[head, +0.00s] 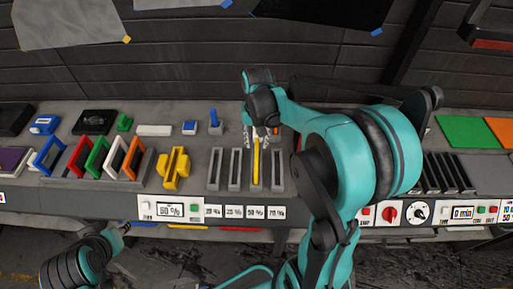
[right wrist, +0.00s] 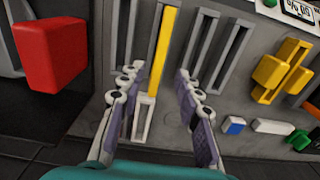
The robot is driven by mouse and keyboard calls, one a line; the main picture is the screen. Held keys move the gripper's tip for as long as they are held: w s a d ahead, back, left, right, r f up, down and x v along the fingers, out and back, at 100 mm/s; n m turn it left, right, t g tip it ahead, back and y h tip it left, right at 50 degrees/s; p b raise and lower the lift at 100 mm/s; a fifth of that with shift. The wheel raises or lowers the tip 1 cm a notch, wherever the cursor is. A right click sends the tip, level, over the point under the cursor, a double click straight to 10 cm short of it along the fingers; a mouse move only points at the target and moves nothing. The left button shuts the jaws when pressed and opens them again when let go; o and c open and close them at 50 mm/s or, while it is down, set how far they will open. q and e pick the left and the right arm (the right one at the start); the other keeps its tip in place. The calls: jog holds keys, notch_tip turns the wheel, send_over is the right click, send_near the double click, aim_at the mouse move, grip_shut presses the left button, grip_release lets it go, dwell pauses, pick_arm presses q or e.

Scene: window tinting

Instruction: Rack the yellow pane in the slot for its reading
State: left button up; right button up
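The yellow pane (head: 257,157) stands edge-on in the third slot from the left of the grey slot rack (head: 235,185), above the label that seems to read 50 %. The meter display (head: 171,209) appears to read 50 %. My right gripper (head: 261,138) is at the pane's far end. In the right wrist view its fingers (right wrist: 161,72) are spread apart on either side of the yellow pane (right wrist: 165,45), with gaps and no clear contact. A white piece (right wrist: 143,118) shows at the pane's end. My left gripper (head: 123,229) is low at left, its fingers too small to judge.
A yellow fixture (head: 175,168) stands left of the slots. Further left are several coloured frames (head: 103,158). A red block (right wrist: 50,55) shows in the right wrist view. Dark slots (head: 445,173) and a knob panel (head: 390,213) are at right. My right arm hides part of the bench.

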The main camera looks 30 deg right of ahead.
jog(key=s+a+r+n+t, duration=0.6)
jog(key=s+a+t, duration=0.1)
jog(key=s+a, duration=0.3)
jog(key=shift+s+a+r, duration=0.25)
jog(key=shift+s+a, duration=0.05)
jog(key=shift+s, duration=0.2)
notch_tip(320, 180, down, 13)
jog(key=b, duration=1.2)
jog(key=shift+b, duration=0.3)
